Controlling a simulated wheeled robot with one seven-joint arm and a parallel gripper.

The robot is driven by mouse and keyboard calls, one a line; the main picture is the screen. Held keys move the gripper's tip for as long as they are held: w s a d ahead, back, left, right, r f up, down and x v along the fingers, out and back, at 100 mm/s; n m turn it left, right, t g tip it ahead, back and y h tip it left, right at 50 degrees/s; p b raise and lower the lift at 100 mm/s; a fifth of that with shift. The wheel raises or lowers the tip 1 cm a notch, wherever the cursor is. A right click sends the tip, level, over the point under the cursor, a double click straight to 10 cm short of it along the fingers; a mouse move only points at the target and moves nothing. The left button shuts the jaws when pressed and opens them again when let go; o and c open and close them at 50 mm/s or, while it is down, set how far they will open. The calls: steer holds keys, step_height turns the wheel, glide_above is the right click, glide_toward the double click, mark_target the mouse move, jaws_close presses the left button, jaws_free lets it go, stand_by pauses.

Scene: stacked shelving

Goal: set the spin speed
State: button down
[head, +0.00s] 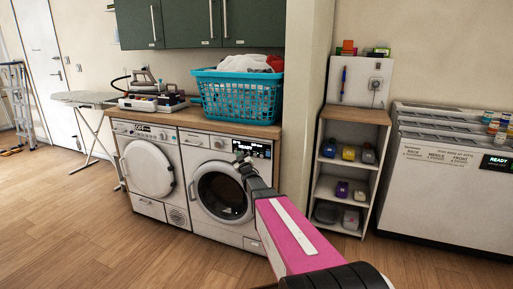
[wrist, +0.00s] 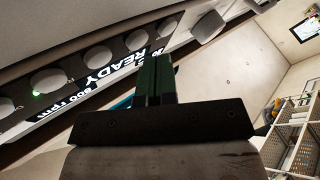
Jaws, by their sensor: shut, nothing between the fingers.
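The front-loading washer (head: 222,222), with a dark round glass door, stands right of a second white machine. Its lit display (head: 252,148) is at the top right of its front. In the wrist view its control panel (wrist: 117,53) runs slantwise at upper left and reads READY and what looks like 800 rpm. Several round buttons (wrist: 48,80) line it, one with a green light beside it. My gripper (head: 241,160) is in front of the washer just below the display. In the wrist view its fingers (wrist: 154,62) are shut and empty, near the panel. Contact cannot be told.
A white machine (head: 150,172) with its own display stands at left. A turquoise laundry basket (head: 238,97) and an iron set (head: 152,101) are on the wooden counter. A small shelf (head: 357,117), a wide white unit (head: 440,195) and an ironing board (head: 85,98) flank them. Floor in front is clear.

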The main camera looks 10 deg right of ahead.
steer(key=shift+w, duration=0.1)
stand_by(0.3)
steer(key=shift+w+d, duration=0.3)
stand_by(0.6)
steer(key=shift+s+a, duration=0.3)
steer(key=shift+s, duration=0.1)
stand_by(0.3)
steer(key=s+a, duration=0.3)
steer(key=s, duration=0.2)
steer(key=shift+a, duration=0.25)
stand_by(0.7)
